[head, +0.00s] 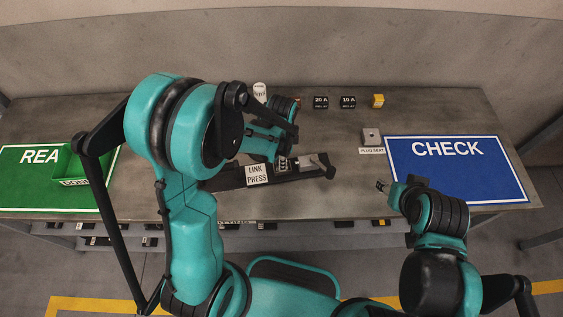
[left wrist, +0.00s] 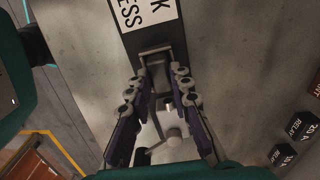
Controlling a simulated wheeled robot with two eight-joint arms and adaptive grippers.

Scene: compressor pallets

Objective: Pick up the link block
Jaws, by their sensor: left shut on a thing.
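The link press (head: 232,180) is a long dark fixture at the middle of the table, with a white "LINK PRESS" sign (head: 257,174). My left gripper (head: 283,162) is low over the press, just right of the sign. In the left wrist view its two fingers (left wrist: 160,95) are shut on a small grey block, which I take as the link block (left wrist: 157,72). The block is partly hidden by the fingers, and I cannot tell whether it still touches the press. My right gripper (head: 383,186) is near the table's front edge, away from the press; its fingers are too small to judge.
A blue "CHECK" mat (head: 470,185) lies at right. A green mat (head: 25,185) with a green tray (head: 68,160) lies at left. The plug seat (head: 371,138) stands beside the blue mat. Relay boxes (head: 321,102) and a yellow block (head: 378,100) stand at the back.

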